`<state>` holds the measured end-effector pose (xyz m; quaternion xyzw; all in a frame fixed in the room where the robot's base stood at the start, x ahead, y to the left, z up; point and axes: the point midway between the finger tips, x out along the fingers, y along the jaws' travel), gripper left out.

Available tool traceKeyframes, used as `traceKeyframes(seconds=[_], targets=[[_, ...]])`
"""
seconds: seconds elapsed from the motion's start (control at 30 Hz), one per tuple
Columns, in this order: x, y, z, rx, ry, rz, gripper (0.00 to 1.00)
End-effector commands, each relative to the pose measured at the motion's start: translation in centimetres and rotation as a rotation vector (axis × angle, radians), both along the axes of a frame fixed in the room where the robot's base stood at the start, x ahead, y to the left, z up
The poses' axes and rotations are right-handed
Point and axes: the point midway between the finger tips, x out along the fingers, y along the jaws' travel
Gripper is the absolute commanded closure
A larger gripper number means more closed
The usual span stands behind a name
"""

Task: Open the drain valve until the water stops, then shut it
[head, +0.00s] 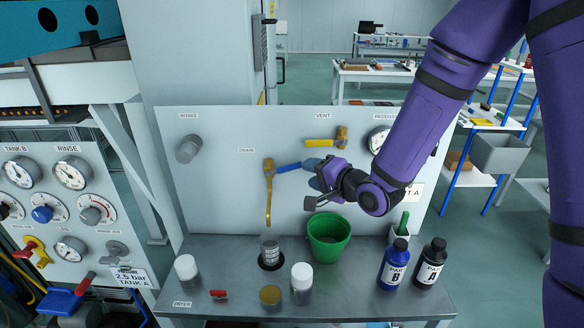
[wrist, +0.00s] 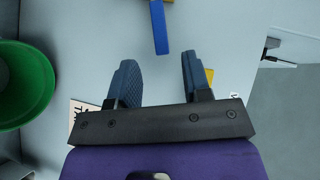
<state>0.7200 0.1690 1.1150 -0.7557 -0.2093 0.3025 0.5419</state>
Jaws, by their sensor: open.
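The drain valve is a brass pipe (head: 268,190) on the upright panel under the DRAIN label, with its spout pointing down. Its blue lever (head: 289,167) points right, across the pipe. The lever also shows at the top of the wrist view (wrist: 159,28). My gripper (head: 312,174) is open and empty just right of the lever's free end. In the wrist view my gripper (wrist: 157,65) has its fingers on either side of the lever's line, with the lever beyond the tips. A clear jar (head: 270,252) stands below the spout. I cannot make out any water flowing.
A green bucket (head: 329,240) stands on the bench below my gripper. White-capped jars (head: 301,280), blue bottle B (head: 393,265) and black bottle A (head: 430,265) stand nearby. A yellow-handled vent valve (head: 320,142) sits just above.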

Motion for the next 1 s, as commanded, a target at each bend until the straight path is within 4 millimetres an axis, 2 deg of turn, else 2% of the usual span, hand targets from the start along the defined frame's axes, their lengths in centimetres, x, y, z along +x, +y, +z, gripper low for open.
traceKeyframes(seconds=[0.2, 0.4, 0.6, 0.87, 0.9, 1.0], targets=[[2.9, 2.7, -0.9, -0.001, -0.001, 0.003, 0.55], [5.0, 4.4, -1.6, -0.002, 0.0, 0.001, 0.55], [5.8, 5.2, -1.8, -0.002, -0.002, 0.001, 0.55], [5.9, 5.2, -1.9, -0.002, -0.001, 0.0, 0.55], [5.9, 5.2, -1.9, -0.002, -0.001, 0.0, 0.58], [5.9, 5.2, -1.9, -0.002, -0.001, 0.0, 0.81]])
